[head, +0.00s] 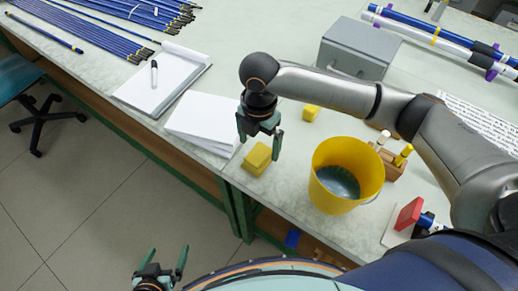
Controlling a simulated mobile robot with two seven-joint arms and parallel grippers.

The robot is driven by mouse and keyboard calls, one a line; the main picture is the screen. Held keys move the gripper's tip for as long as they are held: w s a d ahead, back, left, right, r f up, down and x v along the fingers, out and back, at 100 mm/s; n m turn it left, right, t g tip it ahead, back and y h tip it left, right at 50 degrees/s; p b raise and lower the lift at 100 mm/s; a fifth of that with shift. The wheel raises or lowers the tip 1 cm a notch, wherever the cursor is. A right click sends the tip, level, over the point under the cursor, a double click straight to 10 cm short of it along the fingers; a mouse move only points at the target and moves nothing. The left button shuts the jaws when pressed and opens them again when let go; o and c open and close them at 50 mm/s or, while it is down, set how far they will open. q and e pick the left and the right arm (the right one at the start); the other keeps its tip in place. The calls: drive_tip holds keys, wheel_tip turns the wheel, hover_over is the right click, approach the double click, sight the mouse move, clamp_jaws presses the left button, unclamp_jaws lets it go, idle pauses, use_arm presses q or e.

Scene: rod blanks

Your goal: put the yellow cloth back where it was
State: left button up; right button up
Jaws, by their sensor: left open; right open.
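A small yellow block-like item (257,158) lies on the light worktop near its front edge, beside a white paper stack. A second, smaller yellow item (311,112) lies further back. I cannot tell which, if either, is the yellow cloth; no spread-out cloth shows. My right gripper (259,140) points down with its fingers apart, just above and behind the nearer yellow item, with nothing between them. My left gripper (167,261) is low at the bottom left, in front of the worktop over the floor, open and empty.
A yellow bucket (345,176) stands right of the nearer yellow item. A grey box (358,48) is behind. Paper stack (204,122), notepad with pen (165,80) and blue rods (110,28) lie left. A wooden holder (392,160) and red block (408,213) are right.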

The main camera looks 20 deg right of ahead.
sight(259, 154)
wheel_tip(259, 154, up, 8)
idle(0.7)
